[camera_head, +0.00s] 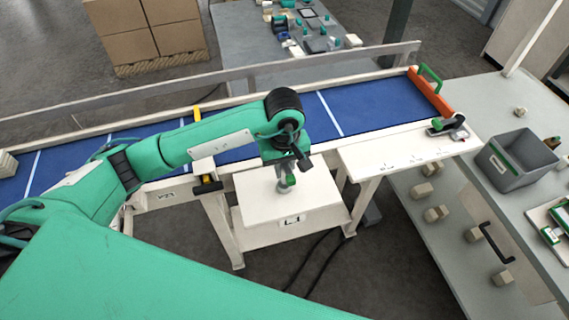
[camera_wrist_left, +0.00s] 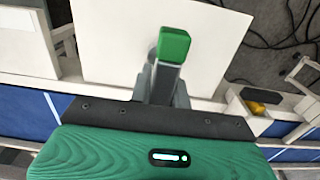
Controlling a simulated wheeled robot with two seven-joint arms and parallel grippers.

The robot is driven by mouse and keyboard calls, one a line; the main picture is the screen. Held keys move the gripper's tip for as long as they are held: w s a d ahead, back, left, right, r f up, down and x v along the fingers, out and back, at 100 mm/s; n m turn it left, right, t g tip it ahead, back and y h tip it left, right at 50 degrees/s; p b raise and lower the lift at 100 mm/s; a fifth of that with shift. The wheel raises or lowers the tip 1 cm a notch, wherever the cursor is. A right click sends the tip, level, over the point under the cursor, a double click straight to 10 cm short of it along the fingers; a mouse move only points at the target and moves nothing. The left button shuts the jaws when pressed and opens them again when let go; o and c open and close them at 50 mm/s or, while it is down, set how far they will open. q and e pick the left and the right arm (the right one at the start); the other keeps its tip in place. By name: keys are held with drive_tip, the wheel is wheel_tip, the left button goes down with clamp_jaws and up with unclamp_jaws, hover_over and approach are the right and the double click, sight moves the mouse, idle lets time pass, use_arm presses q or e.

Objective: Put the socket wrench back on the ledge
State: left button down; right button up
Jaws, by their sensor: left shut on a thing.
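My left gripper (camera_head: 287,172) hangs over a white box-like stand in front of the conveyor, pointing down. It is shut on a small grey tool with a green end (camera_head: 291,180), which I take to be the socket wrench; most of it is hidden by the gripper. In the left wrist view the green end (camera_wrist_left: 173,45) shows beyond the grey fingers (camera_wrist_left: 160,82). The white ledge (camera_head: 400,150) runs along the conveyor's front to the right of my gripper. My right gripper is not in view.
The white stand (camera_head: 262,207) is below my gripper. A black-and-green tool (camera_head: 447,126) lies at the ledge's right end, near an orange bar (camera_head: 430,92). A grey bin (camera_head: 515,165) stands on the bench at right. The ledge's labelled middle is clear.

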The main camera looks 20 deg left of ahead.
use_arm(q)
drive_tip(key=shift+f, duration=0.15)
drive_tip(key=c, duration=1.3)
unclamp_jaws()
drive_tip(key=shift+r+b, duration=0.35)
drive_tip(key=shift+b, duration=0.05)
wheel_tip(320, 180, up, 9)
drive_tip(key=b, duration=0.4)
drive_tip(key=shift+r, duration=0.1)
drive_tip(key=shift+r+b, duration=0.4)
drive_tip(key=shift+r, duration=0.75)
drive_tip(key=shift+s+d+f, duration=0.1)
